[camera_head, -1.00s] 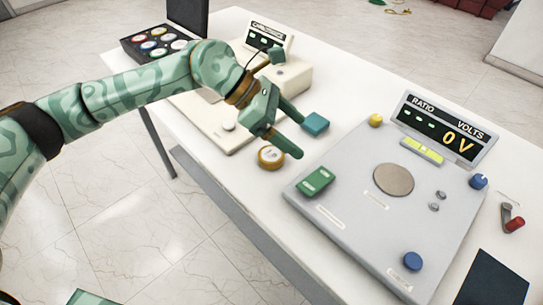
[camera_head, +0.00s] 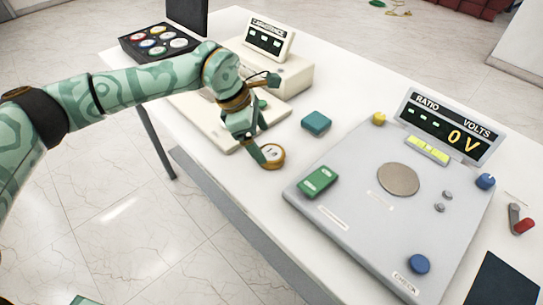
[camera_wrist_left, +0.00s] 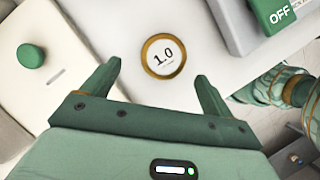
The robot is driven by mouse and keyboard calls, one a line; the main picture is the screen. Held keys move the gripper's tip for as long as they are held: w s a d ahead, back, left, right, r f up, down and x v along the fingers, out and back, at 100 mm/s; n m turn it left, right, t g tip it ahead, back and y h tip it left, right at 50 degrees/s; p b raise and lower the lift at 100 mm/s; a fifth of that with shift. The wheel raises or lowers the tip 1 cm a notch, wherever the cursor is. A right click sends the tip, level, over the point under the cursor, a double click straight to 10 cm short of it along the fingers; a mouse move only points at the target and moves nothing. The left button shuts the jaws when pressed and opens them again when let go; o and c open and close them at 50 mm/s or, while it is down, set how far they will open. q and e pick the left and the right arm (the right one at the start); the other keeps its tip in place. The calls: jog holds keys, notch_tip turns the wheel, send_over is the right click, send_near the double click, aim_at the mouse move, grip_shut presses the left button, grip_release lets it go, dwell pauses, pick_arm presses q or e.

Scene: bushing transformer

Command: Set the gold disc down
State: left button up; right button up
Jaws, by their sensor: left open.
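The gold disc (camera_head: 273,156) has a gold rim and a pale face. It lies flat on the white table between the cream instrument and the grey panel. In the left wrist view the disc (camera_wrist_left: 163,56) reads "1.0". My left gripper (camera_head: 259,150) is open beside and over the disc, and part of the disc's left edge is hidden by a finger. In the left wrist view the fingers (camera_wrist_left: 158,71) stand apart, with the disc seen past and between their tips and no contact visible. My right gripper is not in view.
The grey panel (camera_head: 350,230) with a "RATIO VOLTS" display stands to the right. A green block (camera_head: 318,182) sits on its edge, and a teal block (camera_head: 316,122) is behind the disc. The cream instrument (camera_head: 285,75) and a tray of discs (camera_head: 160,42) are at the back left.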

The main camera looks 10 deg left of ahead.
aim_at(270, 153)
pick_arm(q)
jog(key=x, duration=0.2)
jog(key=b+x, duration=0.1)
jog(key=x, duration=0.2)
jog(key=shift+s+d+r, duration=0.1)
jog(key=shift+s+d, duration=0.05)
jog(key=shift+d, duration=0.05)
jog(key=shift+r, duration=0.1)
jog(key=c, duration=1.4)
jog(key=shift+r, duration=0.1)
